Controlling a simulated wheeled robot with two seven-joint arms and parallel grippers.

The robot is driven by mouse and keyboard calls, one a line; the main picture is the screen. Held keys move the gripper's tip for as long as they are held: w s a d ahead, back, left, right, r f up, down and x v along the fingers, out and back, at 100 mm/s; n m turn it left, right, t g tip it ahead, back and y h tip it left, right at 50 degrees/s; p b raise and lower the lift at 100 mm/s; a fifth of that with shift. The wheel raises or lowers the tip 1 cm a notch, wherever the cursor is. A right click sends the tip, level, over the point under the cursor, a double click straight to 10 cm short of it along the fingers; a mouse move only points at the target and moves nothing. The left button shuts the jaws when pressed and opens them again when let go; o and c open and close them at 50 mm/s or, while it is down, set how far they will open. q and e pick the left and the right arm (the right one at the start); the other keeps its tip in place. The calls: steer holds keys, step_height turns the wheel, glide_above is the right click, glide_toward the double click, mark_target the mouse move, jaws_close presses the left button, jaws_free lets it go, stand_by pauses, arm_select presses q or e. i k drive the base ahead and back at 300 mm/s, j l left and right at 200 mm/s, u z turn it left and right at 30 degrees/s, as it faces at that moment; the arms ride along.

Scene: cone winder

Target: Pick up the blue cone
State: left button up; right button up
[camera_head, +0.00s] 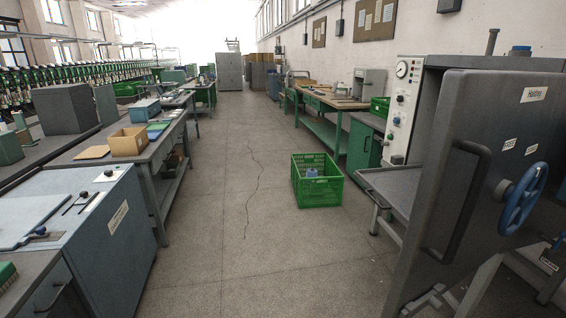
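A small blue object (311,173) shows inside the green crate (318,191) on the floor, right of the middle. It may be the blue cone, but it is too small and too hidden by the crate wall to be sure of its shape. Neither of my grippers is in view.
A grey cabinet with a blue handwheel (522,198) stands close on the right, with a low grey table (392,185) beside it. Blue-grey cabinets and a bench with a cardboard box (128,142) line the left.

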mark_target(310, 172)
steer(key=i+u, duration=0.15)
steer(key=i, duration=2.25)
steer(key=i+z, duration=0.25)
steer(key=i, duration=0.2)
steer(key=i+j+z, duration=0.25)
steer(key=i, duration=0.2)
steer(key=i+j+z, duration=0.25)
steer(key=i, duration=0.2)
steer(key=u, duration=0.8)
steer(key=i+u, duration=0.2)
steer(key=i, duration=1.95)
steer(key=i+j, duration=0.1)
steer(key=i, duration=2.65)
